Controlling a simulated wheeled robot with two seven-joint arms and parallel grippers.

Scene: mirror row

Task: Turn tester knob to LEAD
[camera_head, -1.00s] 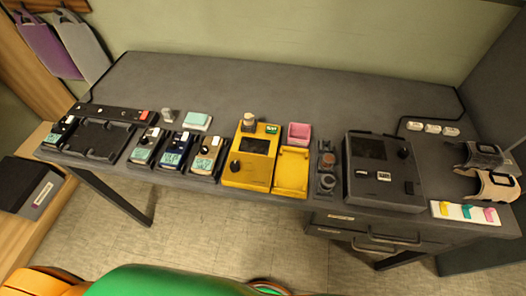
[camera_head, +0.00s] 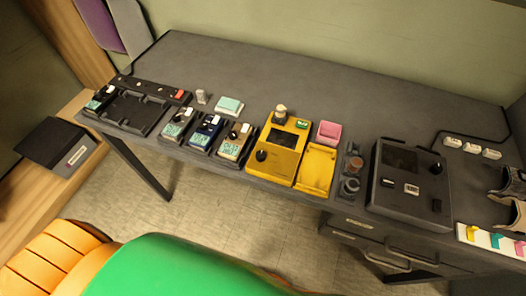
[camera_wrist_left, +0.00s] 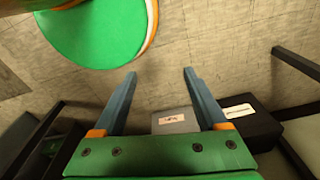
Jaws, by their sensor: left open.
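A yellow device (camera_head: 279,146) with a dark screen and a black round knob (camera_head: 261,155) on its face stands mid-desk. A dark grey device (camera_head: 410,186) with a screen and a black knob (camera_head: 436,168) at its upper right stands to its right. I cannot tell which one is the tester, and no LEAD marking is readable. My left gripper (camera_wrist_left: 160,72) is open and empty in the left wrist view, above the floor and away from both devices. It does not show in the head view, nor does my right gripper.
The grey desk (camera_head: 330,85) is clear along its back. Small handheld meters (camera_head: 206,133) stand left of the yellow device. A yellow tray (camera_head: 317,168) and a pink box (camera_head: 329,132) are beside it. A dark box (camera_head: 58,142) sits on the wooden surface at left.

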